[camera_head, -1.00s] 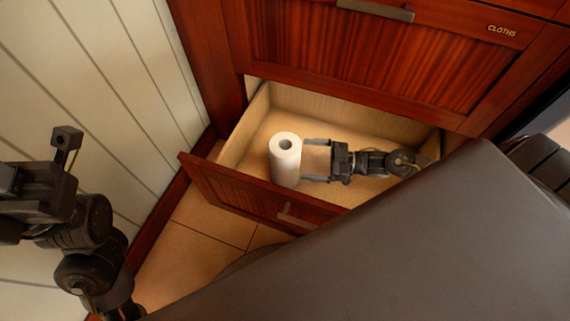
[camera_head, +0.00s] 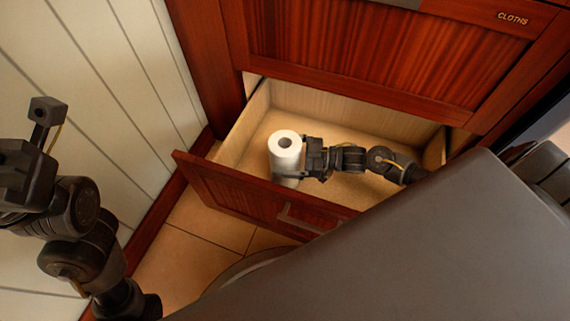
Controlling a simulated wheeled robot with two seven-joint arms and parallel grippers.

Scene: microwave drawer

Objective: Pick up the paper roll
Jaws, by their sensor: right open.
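The white paper roll (camera_head: 285,150) stands upright inside the open wooden drawer (camera_head: 225,190), near its left front part. My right gripper (camera_head: 290,160) reaches in from the right, low inside the drawer. It is open, with its palm close to the right side of the roll and its fingers reaching to either side of it. The fingertips are mostly hidden by the roll, and I cannot tell whether the fingers touch it. My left gripper (camera_head: 40,125) is at the left edge, far from the drawer and partly cut off. Its opening cannot be made out.
A closed upper drawer front marked CLOTHS (camera_head: 380,55) stands above the open drawer. A white panelled wall (camera_head: 130,110) is on the left. The drawer floor right of the roll is taken up by my arm. Tiled floor (camera_head: 205,225) shows below.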

